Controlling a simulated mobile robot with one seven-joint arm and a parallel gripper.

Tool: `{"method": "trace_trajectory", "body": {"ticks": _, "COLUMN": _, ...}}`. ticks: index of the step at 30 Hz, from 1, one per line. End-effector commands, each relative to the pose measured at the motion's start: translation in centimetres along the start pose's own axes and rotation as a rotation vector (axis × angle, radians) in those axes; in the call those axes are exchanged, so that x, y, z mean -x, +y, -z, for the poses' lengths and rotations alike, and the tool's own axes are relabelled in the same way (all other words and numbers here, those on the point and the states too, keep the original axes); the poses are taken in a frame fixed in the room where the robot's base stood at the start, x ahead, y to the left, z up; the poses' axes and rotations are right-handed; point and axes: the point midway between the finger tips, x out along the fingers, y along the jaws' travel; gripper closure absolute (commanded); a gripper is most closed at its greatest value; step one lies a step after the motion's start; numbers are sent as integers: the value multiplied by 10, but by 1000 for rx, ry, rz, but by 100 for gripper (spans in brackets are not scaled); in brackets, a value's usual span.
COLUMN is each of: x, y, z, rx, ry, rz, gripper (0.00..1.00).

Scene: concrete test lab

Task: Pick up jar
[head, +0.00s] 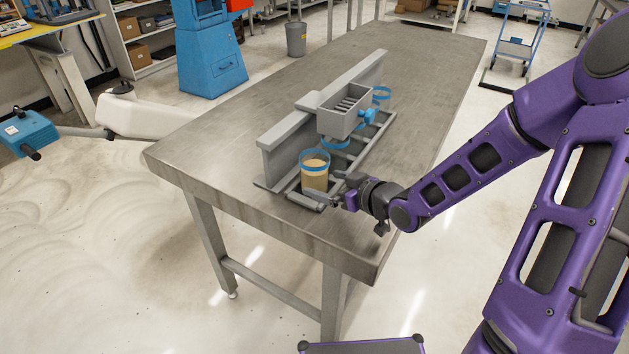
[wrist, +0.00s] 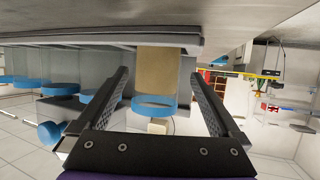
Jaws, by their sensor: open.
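The jar (head: 314,177) is clear with tan contents and a blue rim. It stands upright at the near end of a grey rack on the metal table. My gripper (head: 333,189) is low beside the jar, on its right and near side, with its fingers pointing toward it. In the wrist view, which looks upside down, the jar (wrist: 160,70) shows between the two open fingers (wrist: 157,78). There are gaps on both sides, and I see no finger touching it. The far side of the jar is hidden.
The grey rack (head: 275,145) has a tall back wall left of the jar. A grey slotted box (head: 337,121) with a blue knob (head: 368,117) overhangs it behind the jar. More blue rings (head: 381,92) sit along the rack. The table (head: 230,140) is bare around the rack.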

Motion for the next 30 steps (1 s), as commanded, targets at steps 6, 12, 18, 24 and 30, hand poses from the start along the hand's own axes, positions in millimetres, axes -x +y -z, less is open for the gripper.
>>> {"method": "trace_trajectory", "body": {"ticks": 6, "x": -18, "y": 1, "z": -2, "rx": -2, "ry": 1, "rz": 2, "gripper": 0}}
{"method": "trace_trajectory", "body": {"ticks": 12, "x": -48, "y": 3, "z": -2, "rx": -1, "ry": 1, "rz": 2, "gripper": 0}}
{"method": "trace_trajectory", "body": {"ticks": 18, "x": -57, "y": 3, "z": -1, "rx": -1, "ry": -1, "rz": 0, "gripper": 0}}
{"method": "trace_trajectory", "body": {"ticks": 24, "x": -57, "y": 4, "z": -1, "rx": -1, "ry": -1, "rz": -1, "gripper": 7}}
{"method": "trace_trajectory", "body": {"ticks": 30, "x": -57, "y": 4, "z": -1, "rx": -1, "ry": 0, "rz": -1, "gripper": 43}}
